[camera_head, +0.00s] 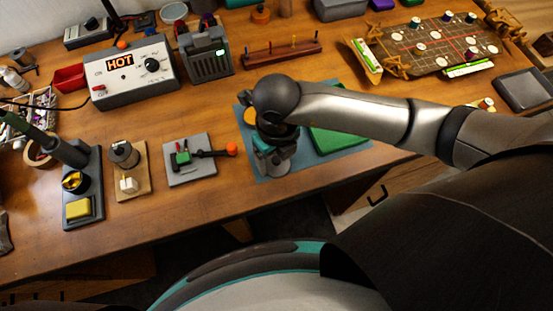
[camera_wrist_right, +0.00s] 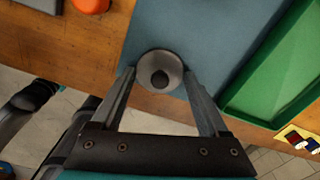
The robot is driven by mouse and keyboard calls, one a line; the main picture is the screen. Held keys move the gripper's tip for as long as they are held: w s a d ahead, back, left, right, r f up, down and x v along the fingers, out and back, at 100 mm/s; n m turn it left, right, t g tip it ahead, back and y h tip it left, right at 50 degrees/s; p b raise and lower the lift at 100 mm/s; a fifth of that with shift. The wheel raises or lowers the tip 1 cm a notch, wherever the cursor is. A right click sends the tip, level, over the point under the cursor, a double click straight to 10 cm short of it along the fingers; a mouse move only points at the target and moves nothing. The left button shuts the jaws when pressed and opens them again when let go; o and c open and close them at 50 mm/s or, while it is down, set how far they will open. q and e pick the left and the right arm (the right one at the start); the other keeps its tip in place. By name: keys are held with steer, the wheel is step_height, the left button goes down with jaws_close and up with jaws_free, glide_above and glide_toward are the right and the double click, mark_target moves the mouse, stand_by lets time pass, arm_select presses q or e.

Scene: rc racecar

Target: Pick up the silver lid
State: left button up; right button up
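The silver lid (camera_wrist_right: 174,66) is a small round silver disc with a dark knob, seen from above in the right wrist view. It is near the edge of the blue-grey mat. My right gripper (camera_wrist_right: 160,76) is open, with one finger on each side of the lid. The fingertips are very close to its rim; I cannot tell whether they touch. In the head view my right gripper (camera_head: 276,150) points down over the mat (camera_head: 262,170), and my wrist hides much of the spot. My left gripper is not in view.
A green tray (camera_wrist_right: 263,97) lies on the mat, right of the gripper. Left of the mat is a grey plate (camera_head: 190,176) with a small green vise and an orange-tipped handle. The HOT control box (camera_head: 130,85) stands further back. The table's front edge is close.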

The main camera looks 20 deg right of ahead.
steer(key=c, duration=0.7)
